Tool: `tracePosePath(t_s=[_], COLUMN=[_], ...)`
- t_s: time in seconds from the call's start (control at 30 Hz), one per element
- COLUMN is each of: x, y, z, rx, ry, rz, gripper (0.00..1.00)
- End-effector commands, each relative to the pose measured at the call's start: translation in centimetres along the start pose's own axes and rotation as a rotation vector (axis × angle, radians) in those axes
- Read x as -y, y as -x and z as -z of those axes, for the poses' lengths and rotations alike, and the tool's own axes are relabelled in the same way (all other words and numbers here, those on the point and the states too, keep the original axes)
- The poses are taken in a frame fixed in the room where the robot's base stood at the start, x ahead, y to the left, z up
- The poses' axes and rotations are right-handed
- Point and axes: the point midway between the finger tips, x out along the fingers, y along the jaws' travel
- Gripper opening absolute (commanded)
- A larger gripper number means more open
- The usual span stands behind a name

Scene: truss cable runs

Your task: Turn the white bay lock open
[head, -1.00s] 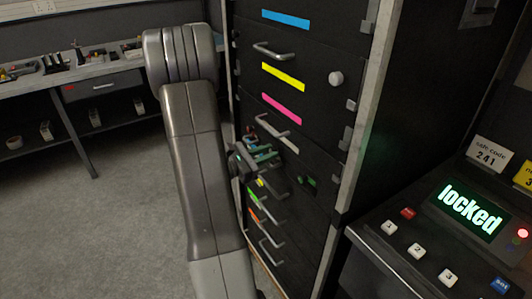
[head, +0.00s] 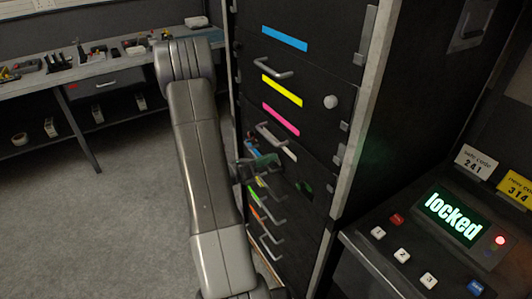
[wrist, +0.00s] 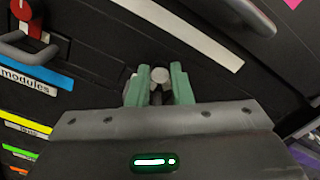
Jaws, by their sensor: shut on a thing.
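The white bay is a dark rack front with a white strip (head: 276,142), which also crosses the top of the wrist view (wrist: 185,30). Its lock is a small pale round knob (wrist: 159,75) below the strip in the wrist view. My gripper (wrist: 160,85) has its two green fingers shut on this knob, one on each side. The knob's end shows between the fingertips; the rest is hidden by the fingers. In the head view my arm hides part of the bay, and the knob cannot be made out.
A yellow-striped bay (head: 282,91) with a pale knob (head: 330,102) is above. Bar handles (head: 272,68) jut from the rack. A red knob (wrist: 22,9) is at upper left in the wrist view. A keypad console (head: 425,245) reading "locked" stands at right. Open floor lies left.

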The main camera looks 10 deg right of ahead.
Motion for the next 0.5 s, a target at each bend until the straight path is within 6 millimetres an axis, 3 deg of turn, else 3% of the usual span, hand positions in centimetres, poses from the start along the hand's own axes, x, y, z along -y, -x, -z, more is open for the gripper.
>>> tracePosePath(t_s=[0.5], x=[0.12], y=[0.01], z=[-0.23], rx=[0.000], ry=[0.469], rz=[-0.001], gripper=[0.00])
